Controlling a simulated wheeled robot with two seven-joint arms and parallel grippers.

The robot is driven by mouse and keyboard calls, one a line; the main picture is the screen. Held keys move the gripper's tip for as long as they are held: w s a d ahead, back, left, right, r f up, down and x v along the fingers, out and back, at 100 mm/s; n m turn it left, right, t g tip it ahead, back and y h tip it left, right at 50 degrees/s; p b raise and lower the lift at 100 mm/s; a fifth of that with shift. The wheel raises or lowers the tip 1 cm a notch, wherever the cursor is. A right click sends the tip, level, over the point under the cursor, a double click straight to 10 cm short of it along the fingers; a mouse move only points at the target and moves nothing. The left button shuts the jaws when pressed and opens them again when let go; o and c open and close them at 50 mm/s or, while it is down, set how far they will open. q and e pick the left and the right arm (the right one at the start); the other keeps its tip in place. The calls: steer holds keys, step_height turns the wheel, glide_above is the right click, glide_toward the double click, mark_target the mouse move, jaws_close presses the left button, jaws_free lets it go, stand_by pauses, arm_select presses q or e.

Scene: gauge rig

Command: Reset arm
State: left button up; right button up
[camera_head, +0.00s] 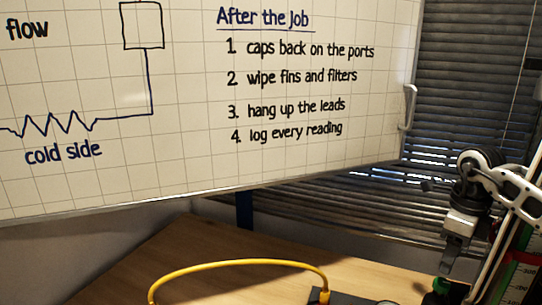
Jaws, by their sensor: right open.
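My right gripper (454,263) hangs at the lower right, below a white and black arm joint, pointing down. It is open. I see nothing held in it, though its fingertips are small and dark here. A small green-topped part (443,286) shows just below the fingertips; I cannot tell whether they touch. My left gripper is not in view.
A yellow lead (240,263) arches over the wooden table (190,262) to a dark box (350,298). A green and red scaled panel (522,275) stands at the right edge. A whiteboard (190,130) and blinds (470,85) are behind. The table's left part looks clear.

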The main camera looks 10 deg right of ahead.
mark_target(443, 282)
step_height(443, 282, up, 9)
step_height(443, 282, down, 15)
steer(key=shift+s+f+p, duration=0.1)
steer(key=shift+f+p, duration=0.05)
steer(key=shift+p, duration=0.5)
steer(key=shift+f+n, duration=0.3)
steer(key=shift+f, duration=0.1)
steer(key=n, duration=0.3)
steer(key=shift+n, duration=0.4)
steer(key=n, duration=0.5)
steer(key=shift+r+b, duration=0.1)
steer(key=shift+b, duration=0.25)
steer(key=n, duration=0.3)
steer(key=shift+n, duration=0.4)
steer(key=n, duration=0.4)
steer(key=shift+n, duration=0.3)
